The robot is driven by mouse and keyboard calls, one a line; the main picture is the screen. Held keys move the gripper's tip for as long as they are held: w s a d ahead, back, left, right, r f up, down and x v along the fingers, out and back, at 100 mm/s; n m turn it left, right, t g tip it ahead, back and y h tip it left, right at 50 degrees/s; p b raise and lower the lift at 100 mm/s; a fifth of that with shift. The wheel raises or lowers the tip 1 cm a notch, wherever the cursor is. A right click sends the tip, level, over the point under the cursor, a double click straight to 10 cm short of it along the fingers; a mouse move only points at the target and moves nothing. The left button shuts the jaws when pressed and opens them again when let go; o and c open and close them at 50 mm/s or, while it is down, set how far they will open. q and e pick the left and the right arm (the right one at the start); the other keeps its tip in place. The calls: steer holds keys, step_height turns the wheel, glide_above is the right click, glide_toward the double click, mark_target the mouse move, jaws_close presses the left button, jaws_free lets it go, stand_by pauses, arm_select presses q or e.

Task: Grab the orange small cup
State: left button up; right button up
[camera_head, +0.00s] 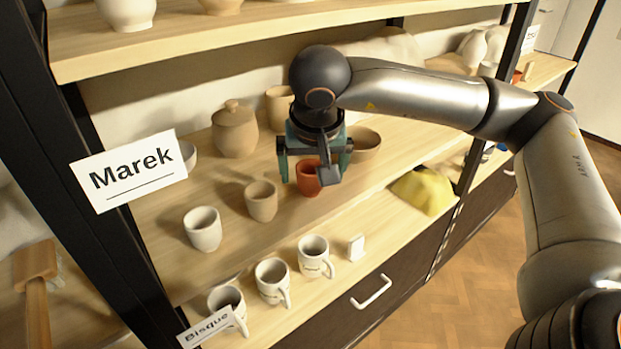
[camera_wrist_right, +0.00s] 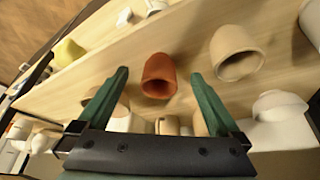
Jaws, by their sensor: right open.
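The small orange cup (camera_head: 308,180) stands upright on the middle shelf, partly hidden by my right gripper in the head view. In the right wrist view the orange cup (camera_wrist_right: 159,76) shows between and beyond the two fingertips. My right gripper (camera_head: 316,180) is open, with its green fingers on either side of the cup in the head view. It also shows in the right wrist view (camera_wrist_right: 159,76), with nothing held. I cannot tell whether a finger touches the cup. My left gripper is not in view.
A tan cup (camera_head: 261,201) and a pale cup (camera_head: 203,229) stand left of the orange cup. A lidded jar (camera_head: 235,130) stands behind and a bowl (camera_head: 363,144) to the right. Mugs (camera_head: 314,257) line the lower ledge. The upper shelf (camera_head: 200,38) is overhead.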

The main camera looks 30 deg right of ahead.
mark_target(311, 169)
steer(key=shift+w+d, duration=0.35)
steer(key=shift+w, duration=0.25)
steer(key=shift+w+d, duration=0.3)
steer(key=shift+w, duration=0.25)
steer(key=shift+x, duration=1.2)
steer(key=shift+w+d+f, duration=0.1)
steer(key=shift+f, duration=0.2)
steer(key=c, duration=1.5)
steer(key=shift+c, duration=0.3)
steer(key=shift+r, duration=0.15)
